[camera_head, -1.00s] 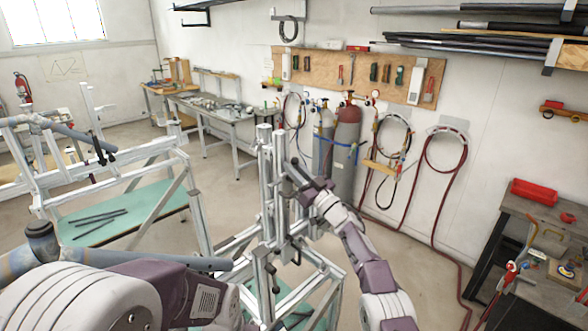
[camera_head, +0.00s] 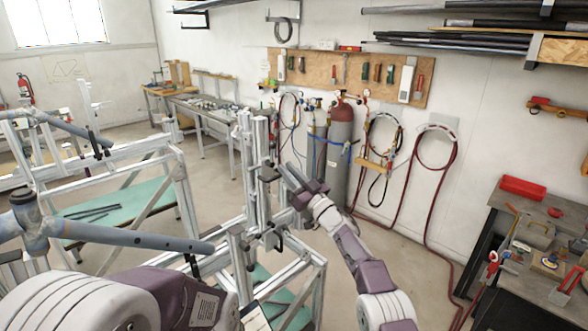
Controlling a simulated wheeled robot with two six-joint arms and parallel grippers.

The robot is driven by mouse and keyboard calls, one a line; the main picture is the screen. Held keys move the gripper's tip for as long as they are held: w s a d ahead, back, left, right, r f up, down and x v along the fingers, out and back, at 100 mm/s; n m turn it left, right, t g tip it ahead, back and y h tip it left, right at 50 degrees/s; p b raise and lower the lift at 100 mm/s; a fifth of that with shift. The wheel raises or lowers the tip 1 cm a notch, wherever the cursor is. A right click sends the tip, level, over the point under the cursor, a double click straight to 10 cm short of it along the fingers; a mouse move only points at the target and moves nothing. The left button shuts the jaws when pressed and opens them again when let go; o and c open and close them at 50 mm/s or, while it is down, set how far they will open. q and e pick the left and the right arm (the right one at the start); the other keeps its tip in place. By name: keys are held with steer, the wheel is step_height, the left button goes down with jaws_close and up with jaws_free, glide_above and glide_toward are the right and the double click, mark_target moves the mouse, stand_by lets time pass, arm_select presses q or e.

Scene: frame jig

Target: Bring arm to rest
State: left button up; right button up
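My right arm reaches up from the bottom right. My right gripper (camera_head: 303,183) is beside the upright metal post of the frame jig (camera_head: 262,150), with its dark fingers pointing up and to the left. I see no object between the fingers, but their gap is too small to judge. My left arm shows large at the bottom left, and its gripper is not in view. A blue-grey bicycle frame tube (camera_head: 130,238) runs above the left arm, level with the jig.
Another metal jig (camera_head: 110,153) with a green shelf (camera_head: 140,200) stands at the left. Gas cylinders (camera_head: 340,140) stand by the wall. Floor is clear between the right arm and the workbench.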

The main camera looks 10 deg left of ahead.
steer(key=d+r+m+t+h+b, duration=0.1)
steer(key=d+r+m+t, duration=0.1)
steer(key=d+r, duration=0.5)
steer(key=d+r+m+t+h, duration=0.1)
steer(key=d+r+t+h, duration=0.1)
steer(key=d+r, duration=0.5)
steer(key=s+d+m+h, duration=0.1)
steer(key=d+m+h, duration=0.4)
steer(key=d+h, duration=0.1)
steer(key=s+d+f+m+g+h+b, duration=0.15)
steer(key=s+d+f+h, duration=0.3)
steer(key=f, duration=0.45)
steer(key=s+d+f+m+g+h, duration=0.25)
steer(key=s+d+f, duration=0.35)
steer(key=f, duration=0.3)
steer(key=s+d+f+g, duration=0.1)
steer(key=s+f+g, duration=0.5)
steer(key=s+f, duration=0.6)
steer(key=s+d+f+n+g+h, duration=0.1)
steer(key=s+f+g, duration=0.6)
steer(key=s+f, duration=0.5)
steer(key=s, duration=0.8)
steer(key=shift+n, duration=0.3)
